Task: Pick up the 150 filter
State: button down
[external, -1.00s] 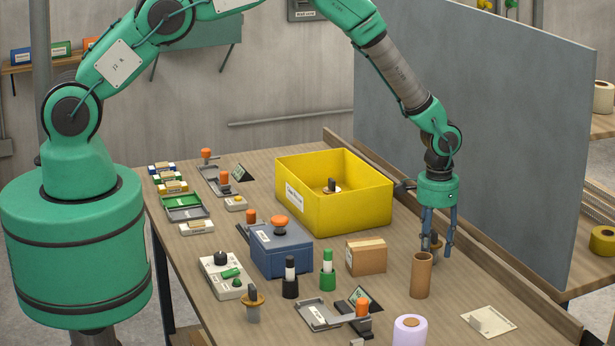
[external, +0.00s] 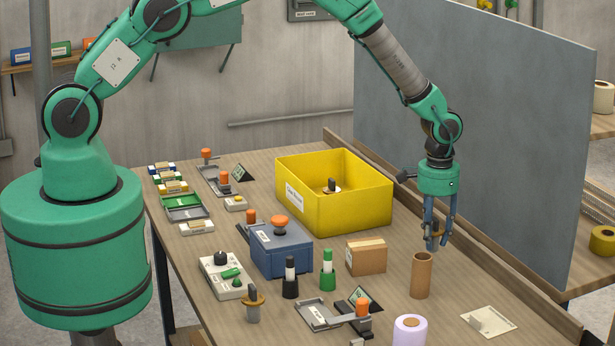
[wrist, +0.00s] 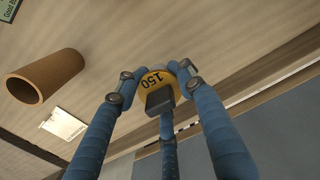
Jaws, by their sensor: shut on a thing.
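In the external view my gripper (external: 437,238) points down near the right rail, behind the brown cardboard tube. The filter (external: 434,243) shows only partly between the fingers there, seemingly a little above the table.
The cardboard tube (external: 421,275) stands just in front of my gripper. A cardboard box (external: 366,257) and a yellow bin (external: 348,210) are to the left. A tall grey panel (external: 470,130) rises behind on the right. A similar handled disc (external: 253,300) stands at the front left.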

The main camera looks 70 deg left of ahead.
aim_at(434, 218)
jog(key=shift+r, duration=3.55)
jog(key=shift+s, duration=0.1)
